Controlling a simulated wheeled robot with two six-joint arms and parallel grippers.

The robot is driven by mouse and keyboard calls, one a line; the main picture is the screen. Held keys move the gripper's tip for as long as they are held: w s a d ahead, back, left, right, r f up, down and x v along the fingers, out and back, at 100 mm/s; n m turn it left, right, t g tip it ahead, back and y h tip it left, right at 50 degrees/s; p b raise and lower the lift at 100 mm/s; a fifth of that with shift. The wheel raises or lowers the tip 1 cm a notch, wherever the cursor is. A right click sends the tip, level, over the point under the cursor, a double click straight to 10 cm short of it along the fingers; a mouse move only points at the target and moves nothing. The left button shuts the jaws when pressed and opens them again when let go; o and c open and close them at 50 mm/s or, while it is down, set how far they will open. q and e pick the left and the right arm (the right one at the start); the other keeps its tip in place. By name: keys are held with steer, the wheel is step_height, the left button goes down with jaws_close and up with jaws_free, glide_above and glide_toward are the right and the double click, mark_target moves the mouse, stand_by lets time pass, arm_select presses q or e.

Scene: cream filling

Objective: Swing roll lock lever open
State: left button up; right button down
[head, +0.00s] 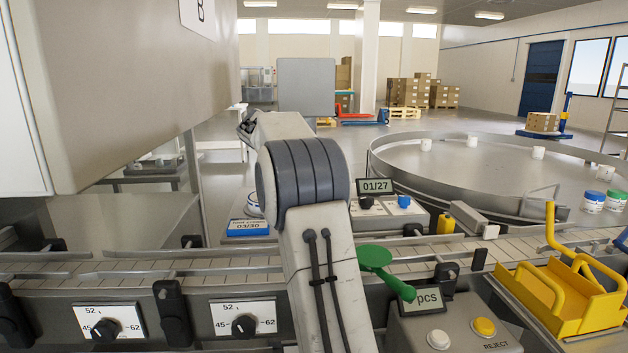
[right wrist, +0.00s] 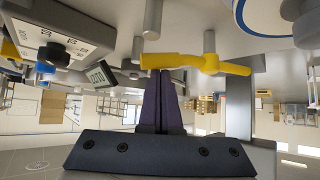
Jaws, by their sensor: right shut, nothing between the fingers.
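In the right wrist view, which looks upside down, a yellow lever (right wrist: 193,62) with a round hub lies across the picture beside grey cylindrical posts. I take it for the roll lock lever. My right gripper (right wrist: 165,74) has its dark fingers together and empty, with the tips right at the lever's underside in the picture. I cannot tell whether they touch it. In the head view one of my arms rises through the middle and hides what is behind it; no gripper shows clearly there. My left gripper is not in view.
A slatted conveyor (head: 100,270) runs across the front, with dial plates below. A green paddle (head: 375,257) stands close to my arm. A yellow bracket (head: 565,295) and a reject button box (head: 450,325) are at right. A round turntable (head: 480,165) lies behind.

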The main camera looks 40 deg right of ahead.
steer(key=shift+r, duration=0.1)
steer(key=d+r+p, duration=0.3)
steer(key=d+p, duration=0.1)
steer(key=f+v, duration=0.1)
steer(key=v, duration=0.8)
steer(key=shift+w+a+r, duration=0.25)
steer(key=shift+w+a, duration=0.05)
steer(key=shift+a, duration=0.35)
steer(key=shift+a, duration=0.1)
